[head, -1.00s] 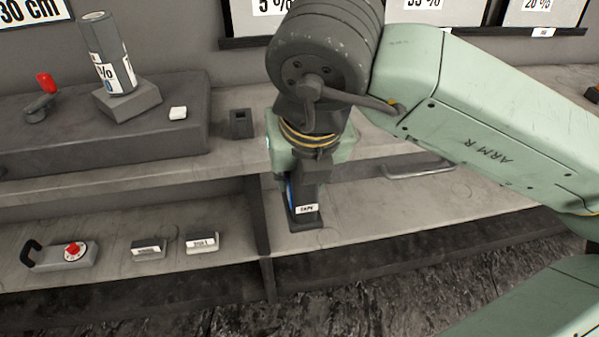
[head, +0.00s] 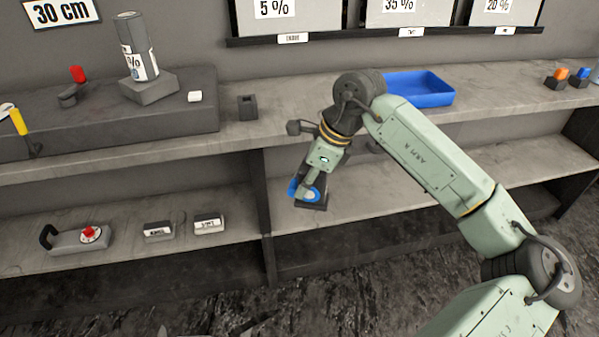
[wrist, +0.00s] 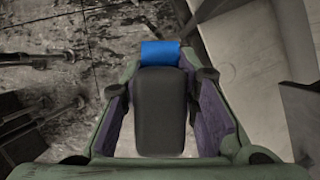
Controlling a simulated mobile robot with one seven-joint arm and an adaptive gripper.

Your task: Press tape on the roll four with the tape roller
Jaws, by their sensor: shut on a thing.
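My gripper (head: 316,176) is low in front of the lower shelf in the head view. It is shut on a dark tool with a blue end (head: 293,188), which looks like the tape roller. In the wrist view the tool's black body (wrist: 160,115) sits between the purple-grey finger pads, with the blue cylinder (wrist: 160,53) beyond them. A grey and white roll (head: 137,52) with a "%" label stands tilted on a grey block (head: 149,88) at the upper left. I cannot read a number four on it.
A blue tray (head: 425,90) lies on the counter (head: 310,100) right of my wrist. A small dark open holder (head: 247,107) and a white block (head: 195,96) are left of my arm.

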